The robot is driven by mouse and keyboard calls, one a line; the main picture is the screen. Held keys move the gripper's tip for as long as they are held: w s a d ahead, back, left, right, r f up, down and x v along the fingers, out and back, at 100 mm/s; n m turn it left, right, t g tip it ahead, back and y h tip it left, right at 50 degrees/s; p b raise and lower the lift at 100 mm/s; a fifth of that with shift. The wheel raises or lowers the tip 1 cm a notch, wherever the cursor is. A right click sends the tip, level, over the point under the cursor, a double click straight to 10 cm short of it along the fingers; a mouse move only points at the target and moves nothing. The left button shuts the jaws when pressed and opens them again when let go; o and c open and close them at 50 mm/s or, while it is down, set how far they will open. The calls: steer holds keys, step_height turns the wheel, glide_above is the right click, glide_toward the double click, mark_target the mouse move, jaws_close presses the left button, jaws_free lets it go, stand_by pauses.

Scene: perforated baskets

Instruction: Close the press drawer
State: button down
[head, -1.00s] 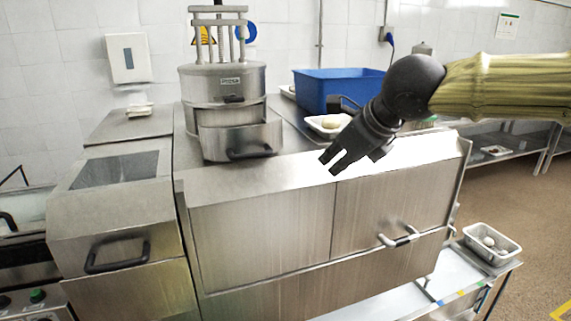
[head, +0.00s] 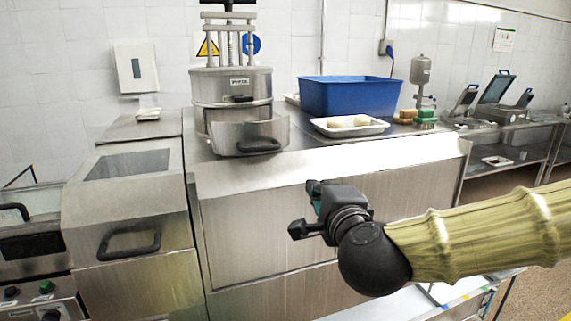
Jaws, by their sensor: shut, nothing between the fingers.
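The press (head: 232,85) is a round steel machine with posts on top, standing on the back left of the steel counter. Its drawer (head: 228,138) sticks out at the front below the round body, with a dark handle (head: 259,146) facing me. My gripper (head: 304,208) is black, shut and empty. In the picture it is below and to the right of the drawer, in front of the counter's front face, and apart from the drawer. The inside of the drawer is mostly hidden by its front wall.
A white tray (head: 322,129) with pale round pieces sits right of the press, before a blue bin (head: 345,96). Sponges or brushes (head: 425,117) lie farther right. A steel unit with a black handle (head: 128,241) stands left. The counter's front strip (head: 420,148) is clear.

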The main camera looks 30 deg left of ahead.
steer(key=s+a+r+n+y, duration=0.2)
steer(key=s+n+y, duration=0.15)
steer(key=s, duration=0.45)
steer(key=p, duration=0.5)
glide_toward(270, 150)
steer(key=shift+m+y, duration=0.25)
steer(key=shift+y, duration=0.1)
steer(key=x, duration=0.5)
steer(key=shift+w+a+f, duration=0.1)
steer(key=shift+w, duration=0.2)
steer(key=shift+x, duration=0.8)
steer(key=shift+f, duration=0.1)
